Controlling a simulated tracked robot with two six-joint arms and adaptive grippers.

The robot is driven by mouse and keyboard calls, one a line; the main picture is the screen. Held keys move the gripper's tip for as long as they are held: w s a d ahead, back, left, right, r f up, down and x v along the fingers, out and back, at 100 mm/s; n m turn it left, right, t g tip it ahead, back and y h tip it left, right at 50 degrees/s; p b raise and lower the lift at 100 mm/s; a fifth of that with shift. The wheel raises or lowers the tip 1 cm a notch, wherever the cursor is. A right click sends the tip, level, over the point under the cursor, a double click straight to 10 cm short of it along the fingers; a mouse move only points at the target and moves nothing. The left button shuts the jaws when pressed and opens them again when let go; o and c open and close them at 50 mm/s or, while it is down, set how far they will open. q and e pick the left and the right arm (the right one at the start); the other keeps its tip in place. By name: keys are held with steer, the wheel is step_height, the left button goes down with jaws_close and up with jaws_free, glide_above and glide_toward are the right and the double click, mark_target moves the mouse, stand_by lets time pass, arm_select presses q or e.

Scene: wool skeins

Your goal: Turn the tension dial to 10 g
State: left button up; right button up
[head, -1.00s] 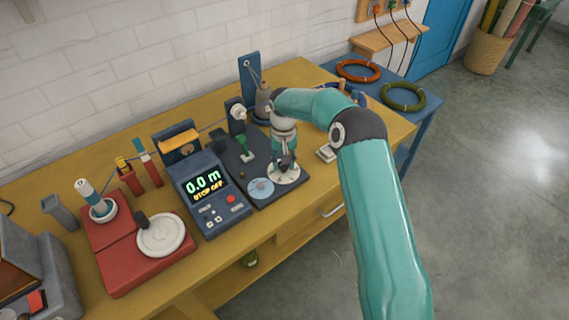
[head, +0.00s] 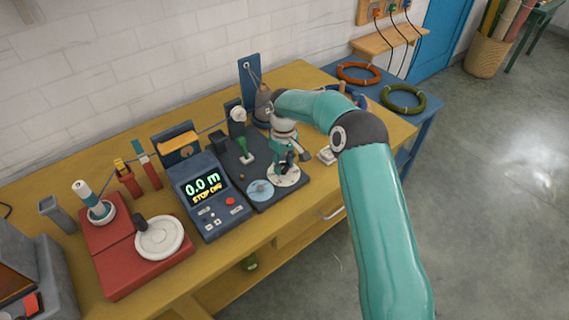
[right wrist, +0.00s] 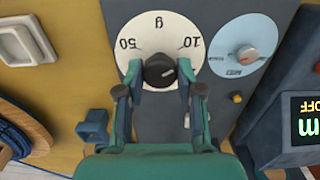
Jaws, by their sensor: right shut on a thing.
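The tension dial is a round white plate (head: 291,181) with a black knob, at the front right of the dark machine base. In the right wrist view the plate (right wrist: 155,25) appears upside down, with "50" at the left, "g" at the top and "10" at the right. My right gripper (head: 284,169) points down over the dial. In the right wrist view its fingers (right wrist: 160,72) sit on both sides of the black knob (right wrist: 158,71) and are shut on it. A faint light mark shows on the knob; its exact direction is hard to read. My left gripper is not in view.
The counter (head: 208,192) shows "0.0 m". A green lever (head: 244,150) stands behind on the base. A pale switch (head: 327,155) lies to the right. The wooden table's front edge is close.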

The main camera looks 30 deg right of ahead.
mark_target(284, 166)
steer(key=shift+r, duration=0.1)
steer(key=o, duration=1.2)
steer(key=shift+c, duration=0.2)
step_height(284, 166, up, 12)
